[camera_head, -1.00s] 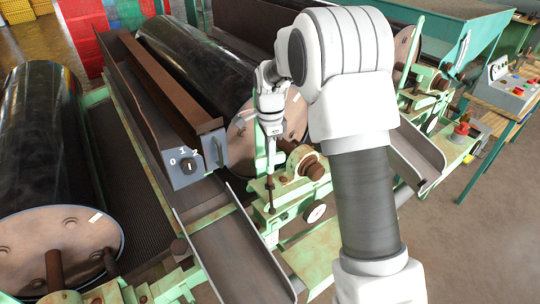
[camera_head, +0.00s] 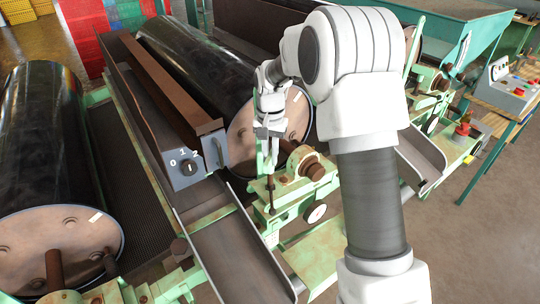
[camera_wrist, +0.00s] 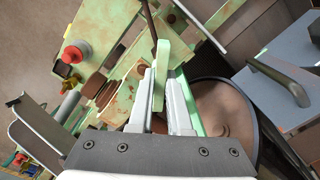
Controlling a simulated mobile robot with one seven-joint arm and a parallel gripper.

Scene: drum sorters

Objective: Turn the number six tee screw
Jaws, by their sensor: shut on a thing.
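My gripper (camera_wrist: 163,72) is shut on a pale green upright bar (camera_wrist: 160,82), which stands between its two fingers in the wrist view. In the head view my gripper (camera_head: 269,132) is above the green end frame of the middle drum sorter, in front of the drum's round end. A thin dark rod (camera_head: 271,188) stands upright below the fingers, and the rod (camera_wrist: 148,18) also shows just past the bar in the wrist view. I cannot see a number six or tell for certain which part is the tee screw.
A grey box (camera_head: 187,168) with a numbered dial is left of my gripper. A rusty shaft end (camera_head: 313,172) is close on its right. A metal chute (camera_head: 237,255) slopes below. A control box (camera_head: 514,88) stands at the right, with open floor (camera_head: 485,240) in front.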

